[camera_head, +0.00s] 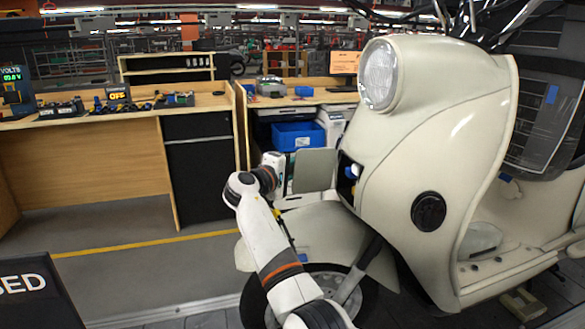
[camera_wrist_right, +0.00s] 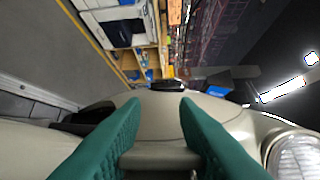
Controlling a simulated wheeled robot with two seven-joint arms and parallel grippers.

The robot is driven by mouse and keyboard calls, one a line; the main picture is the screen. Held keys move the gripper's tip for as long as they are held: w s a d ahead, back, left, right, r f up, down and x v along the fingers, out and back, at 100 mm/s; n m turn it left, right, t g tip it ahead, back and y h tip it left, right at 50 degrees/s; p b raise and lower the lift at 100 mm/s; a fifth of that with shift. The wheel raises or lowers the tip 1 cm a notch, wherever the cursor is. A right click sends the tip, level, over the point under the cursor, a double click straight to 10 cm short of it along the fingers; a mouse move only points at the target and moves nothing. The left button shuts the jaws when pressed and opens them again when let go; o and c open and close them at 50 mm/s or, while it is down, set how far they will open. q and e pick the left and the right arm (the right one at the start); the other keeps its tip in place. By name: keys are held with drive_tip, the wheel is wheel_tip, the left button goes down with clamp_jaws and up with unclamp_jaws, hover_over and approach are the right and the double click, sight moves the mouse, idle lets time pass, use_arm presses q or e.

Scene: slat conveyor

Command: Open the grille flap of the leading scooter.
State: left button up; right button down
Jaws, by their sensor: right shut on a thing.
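The cream scooter (camera_head: 440,130) fills the right of the head view, its round headlight (camera_head: 379,74) facing left. The grille flap (camera_head: 315,170), a flat grey-beige panel, stands swung out to the left of the scooter's front. Behind it, a dark opening (camera_head: 349,172) with a blue part inside shows in the scooter's nose. My right gripper (camera_head: 289,186) is at the flap's left edge. In the right wrist view its green fingers (camera_wrist_right: 160,115) are on both sides of a cream piece (camera_wrist_right: 150,158), which looks like the flap; the exact contact is hard to see. My left gripper is not in view.
The front fender (camera_head: 318,236) and wheel lie below the flap, close to my right arm. A wooden workbench (camera_head: 90,120) with tools stands behind at left. A blue bin (camera_head: 297,135) sits on a shelf behind the flap.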

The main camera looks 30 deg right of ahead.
drive_tip(key=shift+s+d, duration=0.1)
drive_tip(key=shift+d, duration=0.25)
idle(0.5)
drive_tip(key=c, duration=1.3)
unclamp_jaws()
drive_tip(key=shift+d, duration=0.15)
drive_tip(key=shift+c, duration=0.2)
drive_tip(key=shift+o, duration=1.1)
drive_tip(key=shift+s+d, duration=0.15)
drive_tip(key=shift+d, duration=0.2)
drive_tip(key=shift+a, duration=0.65)
drive_tip(key=b+v, duration=0.1)
drive_tip(key=v, duration=1)
drive_tip(key=shift+s, duration=0.15)
drive_tip(key=shift+c, duration=0.2)
